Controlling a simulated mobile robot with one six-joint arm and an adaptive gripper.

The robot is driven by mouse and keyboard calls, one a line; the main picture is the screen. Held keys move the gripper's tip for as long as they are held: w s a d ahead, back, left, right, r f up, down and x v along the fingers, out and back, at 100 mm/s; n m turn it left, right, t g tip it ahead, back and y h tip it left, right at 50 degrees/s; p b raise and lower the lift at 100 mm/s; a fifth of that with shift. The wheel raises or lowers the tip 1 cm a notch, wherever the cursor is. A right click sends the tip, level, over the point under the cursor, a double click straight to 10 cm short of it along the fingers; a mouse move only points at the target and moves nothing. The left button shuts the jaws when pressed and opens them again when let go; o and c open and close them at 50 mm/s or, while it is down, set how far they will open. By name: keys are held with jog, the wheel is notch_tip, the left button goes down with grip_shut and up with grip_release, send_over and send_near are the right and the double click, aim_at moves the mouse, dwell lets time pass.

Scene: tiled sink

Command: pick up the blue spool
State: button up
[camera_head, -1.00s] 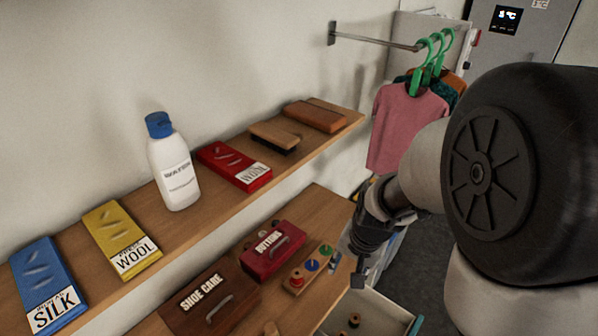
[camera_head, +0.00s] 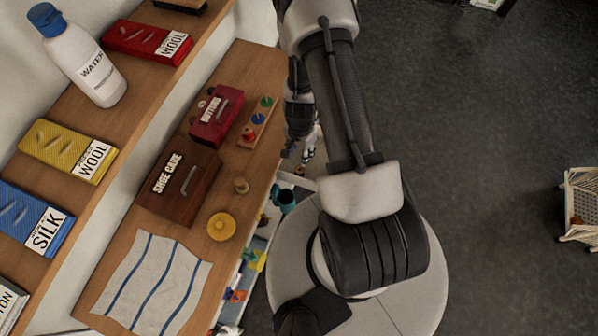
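A small blue spool (camera_head: 258,118) stands in the middle of a narrow wooden holder (camera_head: 243,143). A red spool (camera_head: 249,132) is on its nearer side and a green one (camera_head: 267,102) on its farther side. The holder lies on the lower wooden counter, just right of the red buttons box. My gripper (camera_head: 309,148) hangs to the right of the holder, past the counter's edge and apart from the blue spool. My arm partly hides it, and its fingers are too small to tell whether they are open.
The red buttons box (camera_head: 216,116) and brown shoe care box (camera_head: 178,185) stand left of the holder. A yellow disc (camera_head: 222,226) and striped cloth (camera_head: 152,282) lie nearer. An upper shelf (camera_head: 122,132) overhangs the left. Open floor (camera_head: 480,150) lies to the right.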

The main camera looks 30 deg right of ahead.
notch_tip(320, 180, down, 16)
jog(key=b, duration=1.4)
jog(key=shift+r+b, duration=0.25)
jog(key=shift+b, duration=0.1)
jog(key=shift+r, duration=0.1)
jog(key=shift+c, duration=0.5)
jog(key=c, duration=0.6)
